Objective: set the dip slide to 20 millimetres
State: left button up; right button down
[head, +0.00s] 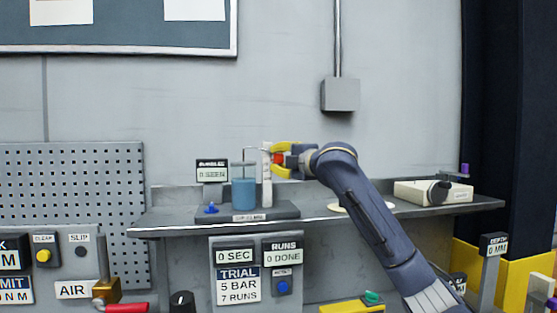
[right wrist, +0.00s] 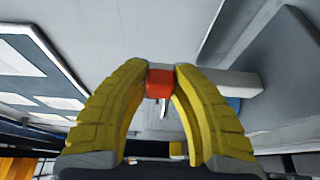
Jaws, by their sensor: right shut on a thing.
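The dip slide's pale upright post (head: 267,178) stands on a dark base (head: 290,212) on the shelf, beside a beaker of blue liquid (head: 243,190). A thin hooked rod runs from the post's top over the beaker. My right gripper (head: 276,159) is level with the upper post, its yellow fingers shut on a red grip. In the right wrist view the red grip (right wrist: 160,84) sits between the fingertips. A sign at the lower right (head: 494,245) reads depth 0 MM. My left gripper is not in view.
A small display (head: 212,170) and a blue knob (head: 211,209) stand left of the beaker. A cream box with a black knob (head: 433,192) sits on the shelf's right. A trial panel (head: 240,286) hangs below the shelf (head: 170,219).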

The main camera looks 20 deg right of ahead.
jog(key=shift+f, duration=0.65)
jog(key=c, duration=1.1)
grip_release()
jog(key=v, duration=1.2)
jog(key=shift+r, duration=0.1)
